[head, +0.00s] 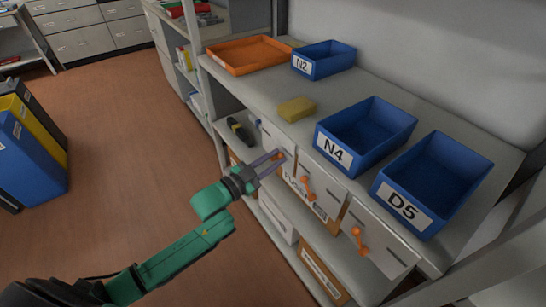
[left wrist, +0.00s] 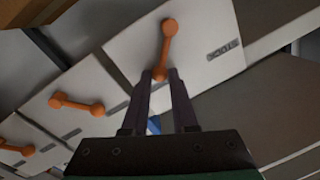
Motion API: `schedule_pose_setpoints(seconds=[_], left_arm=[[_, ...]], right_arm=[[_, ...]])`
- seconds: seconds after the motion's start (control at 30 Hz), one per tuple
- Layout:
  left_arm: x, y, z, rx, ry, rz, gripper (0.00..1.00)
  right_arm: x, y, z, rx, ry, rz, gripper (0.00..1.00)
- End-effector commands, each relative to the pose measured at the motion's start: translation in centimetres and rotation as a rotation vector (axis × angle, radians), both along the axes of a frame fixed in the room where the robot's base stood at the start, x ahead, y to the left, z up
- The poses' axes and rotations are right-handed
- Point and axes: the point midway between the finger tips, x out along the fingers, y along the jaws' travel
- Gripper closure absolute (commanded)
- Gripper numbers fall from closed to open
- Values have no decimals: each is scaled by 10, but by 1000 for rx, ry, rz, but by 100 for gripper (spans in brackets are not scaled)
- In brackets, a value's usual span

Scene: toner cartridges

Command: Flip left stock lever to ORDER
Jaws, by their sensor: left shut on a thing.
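The left lever (head: 279,154) is orange and sits on the leftmost white panel (head: 277,134) on the front of the shelf unit. My left gripper (head: 279,155) is shut on its end. In the left wrist view the lever (left wrist: 167,45) runs from its round pivot to between the fingertips (left wrist: 160,74). Dark upside-down lettering (left wrist: 225,50), seemingly STOCK, shows on the panel beside it. The fingers partly hide the lever's lower part. The ORDER marking cannot be made out. My right gripper is in neither view.
A middle lever (head: 308,188) and a right lever (head: 359,240) sit on neighbouring panels. Blue bins N4 (head: 375,118), D5 (head: 445,170) and N2 (head: 328,55), an orange tray (head: 245,67) and a yellow sponge (head: 297,109) stand on top.

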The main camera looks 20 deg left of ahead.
Motion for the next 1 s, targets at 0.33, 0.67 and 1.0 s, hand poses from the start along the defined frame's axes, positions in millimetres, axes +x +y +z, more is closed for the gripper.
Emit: schedule_pose_setpoints(seconds=[0.33, 0.67, 1.0], left_arm=[[0, 0, -2, 4, 1, -1, 43], [-2, 1, -1, 3, 1, 0, 43], [-57, 36, -5, 6, 9, -1, 43]], right_arm=[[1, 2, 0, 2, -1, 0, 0], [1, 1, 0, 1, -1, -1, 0], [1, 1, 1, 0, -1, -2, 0]])
